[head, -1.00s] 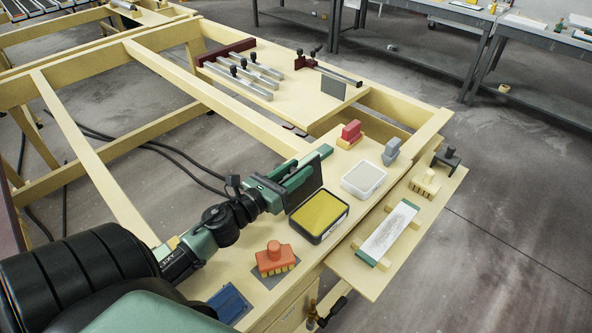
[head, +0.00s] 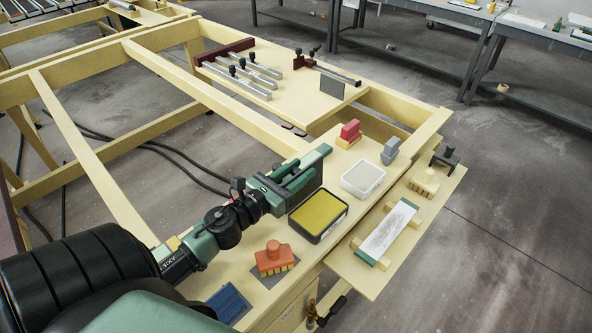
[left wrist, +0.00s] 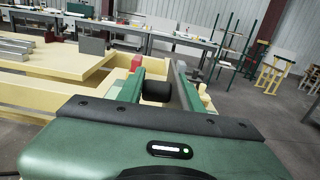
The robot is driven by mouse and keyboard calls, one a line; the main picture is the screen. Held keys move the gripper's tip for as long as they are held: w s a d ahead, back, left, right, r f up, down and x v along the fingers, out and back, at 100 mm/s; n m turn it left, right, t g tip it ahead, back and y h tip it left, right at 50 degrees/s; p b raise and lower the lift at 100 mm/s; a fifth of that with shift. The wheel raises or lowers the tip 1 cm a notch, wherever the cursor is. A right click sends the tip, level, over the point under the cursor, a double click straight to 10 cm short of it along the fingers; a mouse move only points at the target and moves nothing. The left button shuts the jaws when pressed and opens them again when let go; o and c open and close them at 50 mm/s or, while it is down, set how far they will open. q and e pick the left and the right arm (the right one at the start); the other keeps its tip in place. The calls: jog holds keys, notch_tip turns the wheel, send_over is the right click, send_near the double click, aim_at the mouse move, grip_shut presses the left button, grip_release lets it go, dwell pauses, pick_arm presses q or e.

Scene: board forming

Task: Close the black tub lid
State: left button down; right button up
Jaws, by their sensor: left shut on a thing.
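The black tub (head: 318,236) stands uncovered on the bench, with a yellow surface inside it. Its dark lid (head: 309,188) stands up steeply along the tub's far left side. My left gripper (head: 312,164) is at the lid, behind and left of the tub, and is shut on it. In the left wrist view, a black rounded piece (left wrist: 157,91) sits between the green fingers, with a dark plate (left wrist: 182,82) seen nearly edge-on beside it. The exact grip is partly hidden in the head view. My right gripper is not in view.
A white-grey tub (head: 363,181) is right of the black tub. An orange stamp-like block (head: 275,257) lies in front, and red (head: 349,131) and grey (head: 390,150) blocks behind. A side board (head: 372,284) holds a white strip (head: 389,232). Open frame gaps lie left.

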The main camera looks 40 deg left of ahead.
pick_arm(q)
jog(key=d+m, duration=0.2)
jog(key=m, duration=0.1)
jog(key=shift+s+d+r, duration=0.1)
jog(key=shift+d+r, duration=0.05)
jog(key=shift+r, duration=0.05)
jog(key=shift+d+f+m+p, duration=0.15)
jog(key=shift+d+m+p, duration=0.15)
jog(key=shift+d+m, duration=0.8)
jog(key=shift+a, duration=0.2)
jog(key=c, duration=1.1)
grip_release()
jog(key=shift+o, duration=0.2)
notch_tip(320, 180, up, 20)
jog(key=p, duration=0.8)
